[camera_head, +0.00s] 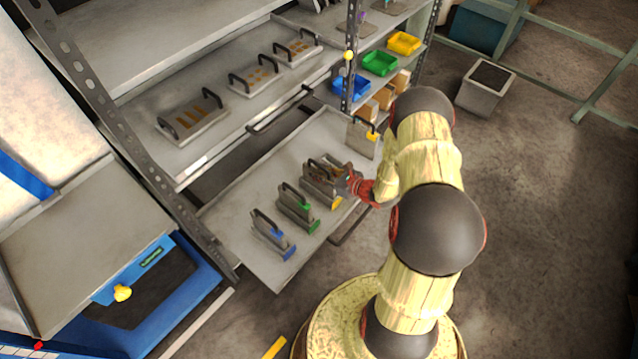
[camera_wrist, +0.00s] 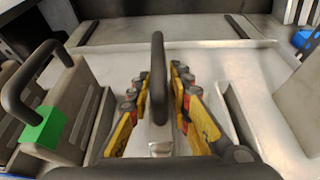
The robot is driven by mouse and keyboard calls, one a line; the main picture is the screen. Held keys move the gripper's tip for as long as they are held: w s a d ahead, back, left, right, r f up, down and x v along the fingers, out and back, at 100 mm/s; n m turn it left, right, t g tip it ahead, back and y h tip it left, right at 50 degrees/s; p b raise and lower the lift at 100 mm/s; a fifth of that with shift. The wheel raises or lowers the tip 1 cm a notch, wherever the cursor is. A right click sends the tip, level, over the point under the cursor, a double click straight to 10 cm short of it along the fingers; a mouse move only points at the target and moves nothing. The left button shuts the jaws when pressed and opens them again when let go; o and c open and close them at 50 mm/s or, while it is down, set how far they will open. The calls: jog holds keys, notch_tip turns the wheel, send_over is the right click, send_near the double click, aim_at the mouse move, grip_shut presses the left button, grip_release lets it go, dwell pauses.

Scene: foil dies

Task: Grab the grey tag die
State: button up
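A die with a black handle (camera_wrist: 158,75) and a light grey tag (camera_wrist: 161,149) stands in the middle of the wrist view. My gripper (camera_wrist: 161,98) is open, with its yellow fingers on either side of this handle. A narrow gap shows between the handle and each finger. In the head view my gripper (camera_head: 328,180) is over the third die from the left in the pulled-out tray and covers much of it. The green tag die (camera_head: 297,208) stands to its left and also shows in the wrist view (camera_wrist: 42,128).
The pale tray (camera_head: 262,180) also holds a blue tag die (camera_head: 272,235) at left and a yellow tag die (camera_head: 364,137) at right. Several dies lie on the shelf above (camera_head: 215,100). Blue, green and yellow bins (camera_head: 380,63) stand at the back. A shelf post (camera_head: 353,60) rises nearby.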

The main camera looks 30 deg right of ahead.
grip_shut()
dwell(0.7)
jog(key=shift+w+r, duration=0.1)
jog(key=shift+r, duration=0.05)
